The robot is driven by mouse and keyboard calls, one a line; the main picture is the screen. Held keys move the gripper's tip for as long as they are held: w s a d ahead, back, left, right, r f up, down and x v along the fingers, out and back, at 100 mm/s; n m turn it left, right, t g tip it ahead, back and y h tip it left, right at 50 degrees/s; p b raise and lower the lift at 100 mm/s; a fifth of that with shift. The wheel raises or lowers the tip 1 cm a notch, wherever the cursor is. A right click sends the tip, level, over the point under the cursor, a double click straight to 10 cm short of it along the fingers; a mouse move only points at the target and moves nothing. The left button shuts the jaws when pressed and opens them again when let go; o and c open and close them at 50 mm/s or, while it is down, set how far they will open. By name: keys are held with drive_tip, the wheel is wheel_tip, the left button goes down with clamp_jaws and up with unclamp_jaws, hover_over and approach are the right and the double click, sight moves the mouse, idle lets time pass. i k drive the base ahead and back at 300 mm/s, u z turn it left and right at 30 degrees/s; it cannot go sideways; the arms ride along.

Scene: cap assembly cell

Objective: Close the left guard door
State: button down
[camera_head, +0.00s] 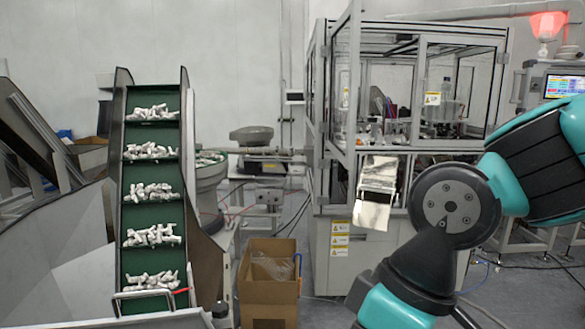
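The assembly machine (340,225) stands right of centre, an aluminium-framed cabinet with clear panels. Its left guard door (353,85) appears to stand open, swung out toward me, so I see it at a steep angle. The front opening beside it looks uncovered, with machine parts visible inside. The right guard door (460,88), with a yellow warning label, looks closed across the front. My teal and grey arm crosses the lower right and hides part of the cabinet's lower front. My gripper is outside the picture.
A green conveyor (148,210) with white parts rises at left. An open cardboard box (268,290) stands on the floor between it and the machine. A shiny metal chute (376,190) juts from the machine's front. A red lamp (547,25) and screen (565,86) are at right.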

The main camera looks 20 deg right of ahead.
sight(352, 13)
drive_tip(key=u, duration=0.3)
drive_tip(key=k, duration=0.6)
drive_tip(key=z, duration=0.7)
drive_tip(key=i, duration=0.65)
drive_tip(key=z, duration=0.9)
drive_tip(key=i, duration=1.5)
drive_tip(key=u, duration=1.25)
drive_tip(key=i, duration=0.55)
drive_tip(key=u, duration=0.65)
